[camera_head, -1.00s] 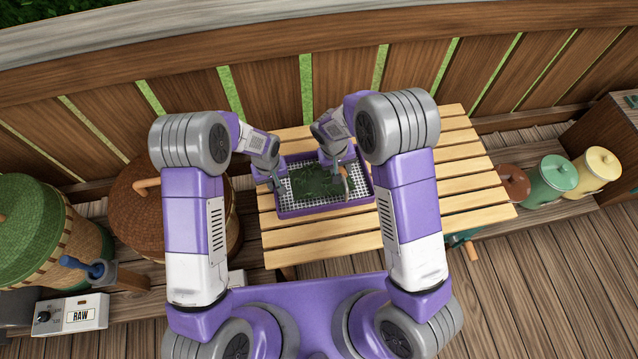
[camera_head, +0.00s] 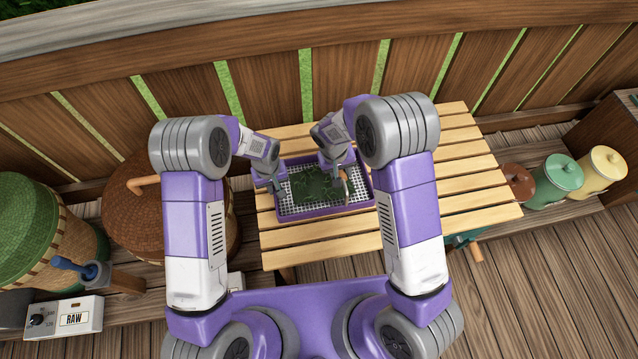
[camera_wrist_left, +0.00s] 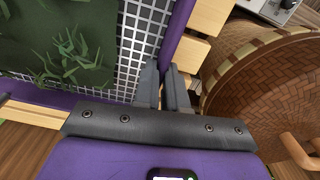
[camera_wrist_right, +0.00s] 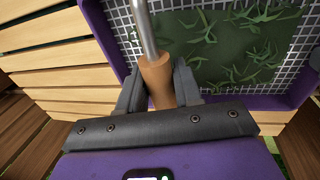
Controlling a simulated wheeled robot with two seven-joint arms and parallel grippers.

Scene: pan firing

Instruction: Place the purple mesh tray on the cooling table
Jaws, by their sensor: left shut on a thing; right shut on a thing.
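The purple mesh tray (camera_head: 325,211), with a white grid floor and dark green leaves (camera_head: 312,183) on it, is over the slatted wooden table (camera_head: 330,245). I cannot tell whether it rests on the slats or hangs just above. My left gripper (camera_head: 277,184) is shut on the tray's left rim, which shows between its fingers in the left wrist view (camera_wrist_left: 176,35). My right gripper (camera_head: 342,178) is over the tray's right part. It is shut on a wooden handle (camera_wrist_right: 157,80) with a metal rod (camera_wrist_right: 146,30); the tool's far end is out of view.
Brown (camera_head: 519,182), green (camera_head: 558,180) and cream (camera_head: 603,170) lidded jars stand right of the table. A brown basket (camera_head: 130,215) and a green-lidded basket (camera_head: 30,220) stand left. A wooden fence (camera_head: 400,75) runs behind. The table's right side is bare.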

